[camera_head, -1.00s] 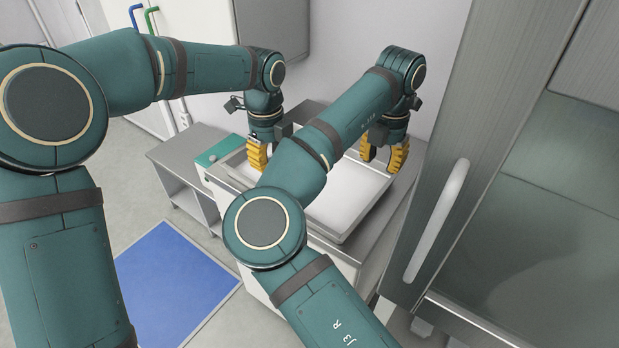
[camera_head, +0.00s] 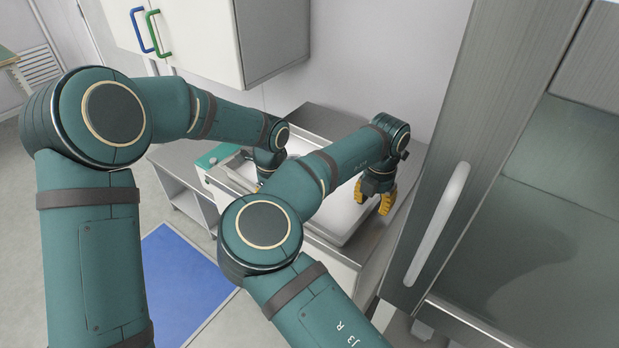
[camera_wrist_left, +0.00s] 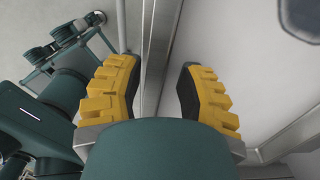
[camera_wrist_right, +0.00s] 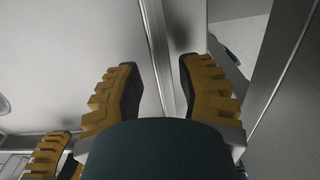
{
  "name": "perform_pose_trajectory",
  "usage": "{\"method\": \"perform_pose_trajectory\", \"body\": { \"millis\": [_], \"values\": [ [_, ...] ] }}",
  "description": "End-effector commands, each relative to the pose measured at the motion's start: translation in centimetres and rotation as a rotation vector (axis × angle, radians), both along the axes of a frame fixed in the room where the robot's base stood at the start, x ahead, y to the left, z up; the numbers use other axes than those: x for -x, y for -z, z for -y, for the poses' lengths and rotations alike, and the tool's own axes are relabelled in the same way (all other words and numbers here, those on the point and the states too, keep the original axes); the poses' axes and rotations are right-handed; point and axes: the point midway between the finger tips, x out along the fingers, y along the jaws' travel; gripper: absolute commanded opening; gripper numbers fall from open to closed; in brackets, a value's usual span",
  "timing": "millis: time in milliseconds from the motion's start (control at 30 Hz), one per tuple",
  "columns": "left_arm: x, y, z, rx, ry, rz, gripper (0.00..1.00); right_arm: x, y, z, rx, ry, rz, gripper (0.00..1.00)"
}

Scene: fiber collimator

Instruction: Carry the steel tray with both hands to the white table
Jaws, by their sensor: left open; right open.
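The steel tray (camera_head: 342,212) rests on a counter beside the wall, partly hidden by my arms. My left gripper (camera_head: 264,176) is at the tray's left side, mostly hidden behind my right arm. In the left wrist view its open fingers (camera_wrist_left: 158,88) stand on either side of the tray's rim (camera_wrist_left: 160,50). My right gripper (camera_head: 373,199) is at the tray's right side. In the right wrist view its open fingers (camera_wrist_right: 160,85) stand either side of the rim (camera_wrist_right: 160,45), with a gap on each side. I cannot identify the white table.
A tall steel cabinet with a long handle (camera_head: 437,222) stands close on the right. A white wall cupboard (camera_head: 205,40) hangs above left. A green-topped item (camera_head: 217,155) is by the tray's left end. A blue mat (camera_head: 180,275) lies on open floor at left.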

Motion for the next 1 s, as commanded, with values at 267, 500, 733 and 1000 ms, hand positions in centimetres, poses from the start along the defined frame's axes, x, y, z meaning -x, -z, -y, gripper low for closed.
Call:
{"method": "perform_pose_trajectory", "body": {
  "millis": [267,500,733,1000],
  "values": [
    [0.02,1.39,0.00,0.000,0.000,0.000,0.37,0.02,1.39,0.00,-0.001,0.001,0.001,0.37],
    [0.02,1.39,0.00,0.000,0.000,0.000,0.37,0.01,1.40,0.00,-0.001,0.001,0.001,0.37],
    [0.01,1.36,-0.01,0.001,0.000,0.001,0.00,0.01,1.39,0.00,0.000,0.001,0.000,0.00],
    [0.02,1.40,0.00,0.000,0.000,0.000,0.00,0.03,1.43,-0.01,-0.001,0.000,-0.001,0.00]
  ]
}}
